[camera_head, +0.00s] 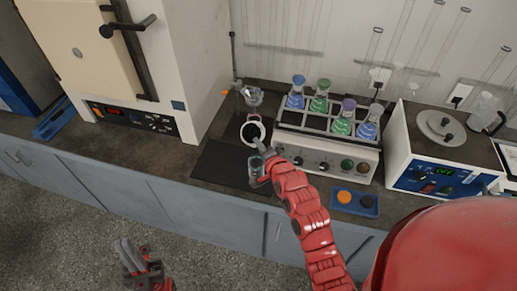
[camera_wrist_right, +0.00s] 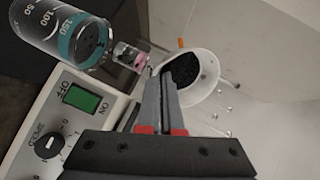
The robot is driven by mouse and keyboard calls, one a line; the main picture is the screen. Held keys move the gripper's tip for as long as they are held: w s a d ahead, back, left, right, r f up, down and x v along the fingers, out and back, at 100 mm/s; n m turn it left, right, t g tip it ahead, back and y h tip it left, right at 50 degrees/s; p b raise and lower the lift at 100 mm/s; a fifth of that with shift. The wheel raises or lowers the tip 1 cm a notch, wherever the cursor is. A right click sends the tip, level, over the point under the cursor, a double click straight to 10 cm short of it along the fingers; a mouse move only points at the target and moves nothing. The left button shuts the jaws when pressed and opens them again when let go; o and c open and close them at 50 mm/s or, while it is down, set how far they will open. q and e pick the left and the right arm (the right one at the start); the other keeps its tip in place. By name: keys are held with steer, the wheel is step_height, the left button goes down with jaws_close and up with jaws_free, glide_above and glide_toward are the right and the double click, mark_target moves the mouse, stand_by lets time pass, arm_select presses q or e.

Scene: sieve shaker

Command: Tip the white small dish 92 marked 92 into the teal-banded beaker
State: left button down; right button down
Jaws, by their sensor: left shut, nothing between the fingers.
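The white small dish (camera_head: 244,134) holds dark grains and its open side faces my head camera; no number is readable on it. In the right wrist view the dish (camera_wrist_right: 203,95) is at the fingertips of my right gripper (camera_wrist_right: 166,88), which is shut on its rim. In the head view my right gripper (camera_head: 260,147) reaches it from the front. The teal-banded beaker (camera_head: 257,172) stands on the counter just in front of the dish, partly beside my arm. It also shows in the right wrist view (camera_wrist_right: 85,38), with dark matter inside. My left gripper (camera_head: 138,262) is shut and empty, low over the floor.
A shaker (camera_head: 325,150) with several colour-banded flasks stands right of the dish. A blue tray (camera_head: 370,207) with orange and dark discs lies before it. A dark mat (camera_head: 222,167) lies left of the beaker. Glassware on a stand (camera_head: 252,95) is behind; an oven (camera_head: 120,60) is left.

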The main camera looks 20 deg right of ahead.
steer(key=shift+s+f+n+t+y+b, duration=0.25)
steer(key=shift+t+b, duration=1.3)
steer(key=shift+b, duration=3.3)
steer(key=shift+f+n+t+y+b, duration=0.25)
steer(key=shift+t+b, duration=1.35)
steer(key=shift+b, duration=3.25)
steer(key=shift+s+f+t+y+b, duration=0.25)
steer(key=shift+t+b, duration=1.3)
steer(key=shift+b, duration=3.3)
steer(key=shift+w, duration=0.1)
steer(key=g+p, duration=0.1)
steer(key=p, duration=0.2)
steer(key=r+g+p, duration=0.1)
steer(key=p, duration=0.3)
steer(key=g+h+p, duration=0.1)
steer(key=p, duration=0.3)
steer(key=shift+w+r, duration=0.1)
steer(key=shift+r, duration=0.2)
steer(key=shift+m+g+p, duration=0.3)
steer(key=shift+p, duration=0.05)
steer(key=shift+f, duration=0.25)
